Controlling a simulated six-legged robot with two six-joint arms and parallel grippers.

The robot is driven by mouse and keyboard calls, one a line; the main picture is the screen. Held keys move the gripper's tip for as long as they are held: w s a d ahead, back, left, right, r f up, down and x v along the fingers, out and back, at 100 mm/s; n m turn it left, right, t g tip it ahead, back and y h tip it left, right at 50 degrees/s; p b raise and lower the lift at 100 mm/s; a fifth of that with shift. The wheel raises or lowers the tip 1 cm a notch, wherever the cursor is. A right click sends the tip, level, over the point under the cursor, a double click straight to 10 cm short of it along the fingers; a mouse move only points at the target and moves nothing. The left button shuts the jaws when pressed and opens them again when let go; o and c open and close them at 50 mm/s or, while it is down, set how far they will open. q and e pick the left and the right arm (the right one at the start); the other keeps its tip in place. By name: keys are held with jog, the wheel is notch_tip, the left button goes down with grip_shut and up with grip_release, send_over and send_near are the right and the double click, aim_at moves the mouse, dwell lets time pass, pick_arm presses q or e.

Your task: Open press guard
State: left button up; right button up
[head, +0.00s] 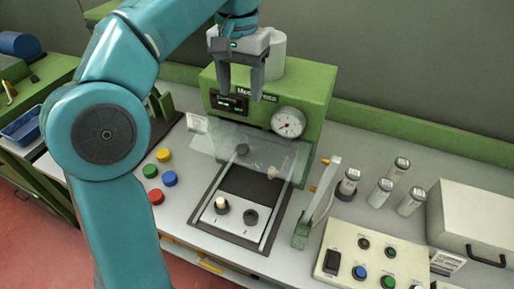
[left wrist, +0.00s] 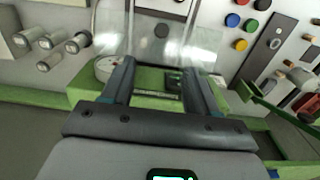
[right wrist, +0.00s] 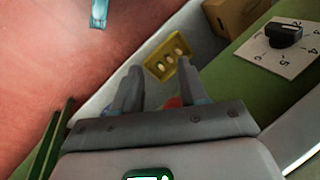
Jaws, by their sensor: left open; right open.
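The green press (head: 318,100) stands at the back of the bench, with a round gauge (head: 288,122) on its front. Its clear guard (head: 222,142) hangs as a see-through panel across the front of the press, over the inner end of the dark slide; it also shows in the left wrist view (left wrist: 140,30). My left gripper (head: 241,95) is open and empty, fingers down, in front of the upper press and above the guard, apparently not touching it. My right gripper (right wrist: 157,90) is open and empty, and shows only in its own wrist view, near a yellow slotted plate (right wrist: 168,58).
Coloured buttons (head: 163,155) lie left of the press. A lever (head: 322,195), control panel (head: 345,240), several capped cylinders (head: 380,192) and a white case (head: 470,215) stand right. A dial (right wrist: 285,36) shows in the right wrist view.

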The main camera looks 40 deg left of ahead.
aim_at(242, 148)
pick_arm(q)
jog(key=f+b, duration=0.1)
jog(key=f, duration=0.4)
jog(key=f+b, duration=0.1)
jog(key=f, duration=0.4)
jog(key=f+b, duration=0.1)
jog(key=f, duration=0.4)
jog(key=shift+s+a+f, duration=0.15)
jog(key=shift+a+f, duration=0.1)
jog(key=shift+f, duration=0.3)
jog(key=shift+d, duration=0.2)
pick_arm(e)
jog(key=f, duration=0.1)
jog(key=d+f, duration=0.1)
jog(key=f, duration=0.1)
jog(key=shift+f, duration=0.15)
